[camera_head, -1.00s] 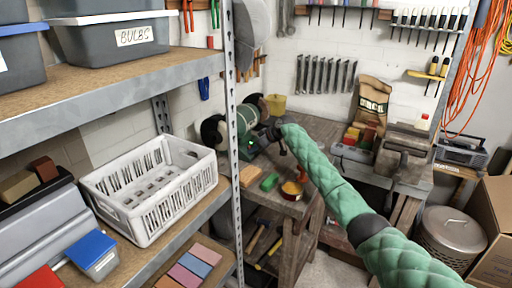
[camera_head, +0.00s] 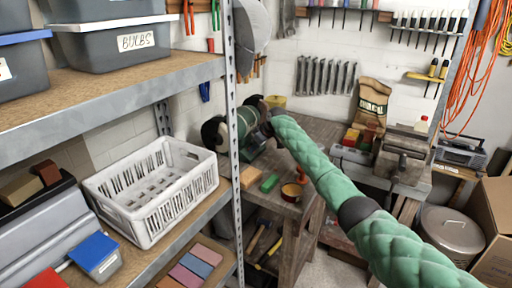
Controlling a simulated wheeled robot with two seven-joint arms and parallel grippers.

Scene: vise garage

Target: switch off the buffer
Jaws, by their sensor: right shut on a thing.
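My right arm, in a green quilted sleeve, reaches in from the lower right. My right gripper (camera_head: 268,130) is at the front right of the buffer, small and dark, and partly hidden by the sleeve. It is shut against something at the buffer, but I cannot make out which part. The buffer's switch is not clear to see. My left gripper is not in view.
A metal shelf with a white crate (camera_head: 150,198) fills the left, its upright post (camera_head: 234,170) close to the buffer. On the bench front lie a tan block (camera_head: 249,177), a green block (camera_head: 269,183) and an orange-brown tin (camera_head: 291,191). A vise (camera_head: 404,150) stands to the right.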

